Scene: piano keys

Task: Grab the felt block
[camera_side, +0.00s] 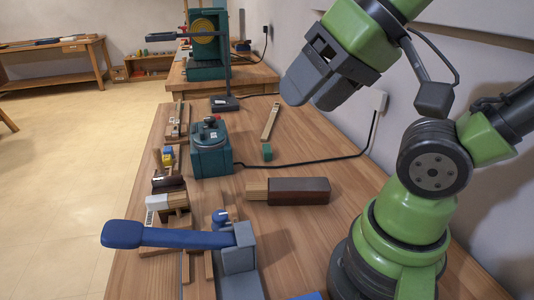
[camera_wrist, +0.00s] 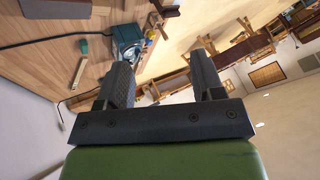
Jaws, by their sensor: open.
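A small green block (camera_side: 267,152), which looks like the felt block, lies on the wooden bench by the near end of a wooden stick (camera_side: 270,122). In the wrist view the small green block (camera_wrist: 84,46) shows at upper left, beside the stick. My gripper (camera_side: 308,101) is high above the bench, well up and to the right of the block, apart from it. Its two grey fingers are spread and empty. The wrist view shows the open fingers (camera_wrist: 160,62) with nothing between them.
A teal box machine (camera_side: 210,148) stands left of the block. A black cable (camera_side: 310,163) crosses the bench just in front of it. A brown-and-wood block (camera_side: 290,191) lies nearer. A clamp with a long blue handle (camera_side: 175,236) is at the front. The bench right of the stick is clear.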

